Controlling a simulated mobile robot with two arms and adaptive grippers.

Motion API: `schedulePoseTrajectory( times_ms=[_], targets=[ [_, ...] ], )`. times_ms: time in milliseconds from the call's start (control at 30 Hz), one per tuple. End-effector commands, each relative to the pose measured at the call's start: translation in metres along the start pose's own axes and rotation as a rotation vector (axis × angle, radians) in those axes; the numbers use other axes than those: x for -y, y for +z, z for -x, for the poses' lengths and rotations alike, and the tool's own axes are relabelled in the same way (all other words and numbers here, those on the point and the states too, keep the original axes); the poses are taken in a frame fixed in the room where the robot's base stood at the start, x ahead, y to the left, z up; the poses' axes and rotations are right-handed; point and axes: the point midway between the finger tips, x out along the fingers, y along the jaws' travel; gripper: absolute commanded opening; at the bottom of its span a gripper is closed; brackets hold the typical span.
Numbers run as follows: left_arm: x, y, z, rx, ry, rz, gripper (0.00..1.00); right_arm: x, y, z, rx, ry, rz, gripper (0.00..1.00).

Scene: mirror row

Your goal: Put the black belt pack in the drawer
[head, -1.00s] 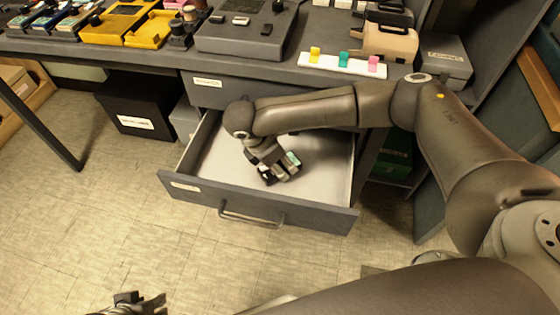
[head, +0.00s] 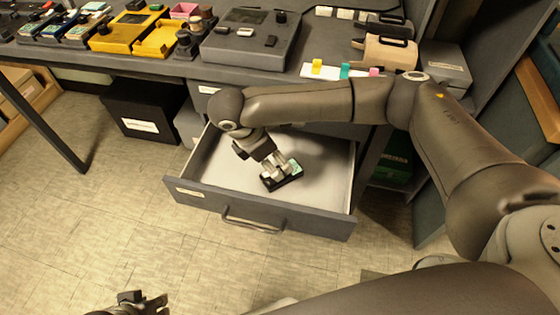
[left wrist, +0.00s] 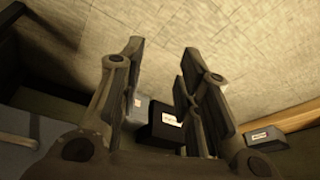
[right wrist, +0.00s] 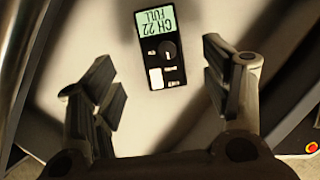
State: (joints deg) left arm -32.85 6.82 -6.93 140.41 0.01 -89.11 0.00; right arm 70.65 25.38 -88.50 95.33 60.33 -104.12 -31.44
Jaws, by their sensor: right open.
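The black belt pack (head: 284,178) lies in the open drawer (head: 262,207), on its pale floor, in the head view. In the right wrist view the belt pack (right wrist: 161,60) lies face up, with a green screen reading "CH 22 FULL" and a knob. My right gripper (head: 268,161) is inside the drawer, just above and behind the pack. In the right wrist view its fingers (right wrist: 160,85) are spread apart, with the pack beyond and between them. My left gripper (head: 140,303) is low at the front left, away from the drawer. It is open and empty in the left wrist view (left wrist: 163,65).
The desk (head: 150,64) above the drawer holds a grey console (head: 252,38), yellow units (head: 130,32) and a white strip with coloured tabs (head: 342,72). A black box (head: 145,110) stands on the floor to the left. The floor before the drawer is clear.

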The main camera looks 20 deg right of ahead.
Motion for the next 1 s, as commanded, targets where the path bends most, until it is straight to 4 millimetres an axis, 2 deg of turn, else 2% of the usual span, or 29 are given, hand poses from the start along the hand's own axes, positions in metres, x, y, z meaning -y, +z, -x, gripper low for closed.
schedulePoseTrajectory(
  times_ms=[33, 200, 400, 1000],
  targets=[
    [-0.001, 0.001, -0.008, 0.013, 0.002, 0.0, 0.31, 0.0, 0.001, 0.011, 0.0, 0.0, 0.0, 0.71],
    [-0.002, 0.002, -0.032, 0.023, 0.004, -0.002, 0.31, 0.0, 0.0, 0.032, 0.0, 0.001, 0.0, 0.71],
    [-0.002, 0.005, -0.048, 0.03, 0.005, -0.003, 0.31, 0.0, 0.0, 0.045, 0.0, -0.001, -0.001, 0.71],
    [-0.002, 0.006, -0.052, 0.031, 0.005, -0.003, 0.31, 0.0, 0.0, 0.048, 0.0, -0.001, -0.001, 0.71]
  ],
)
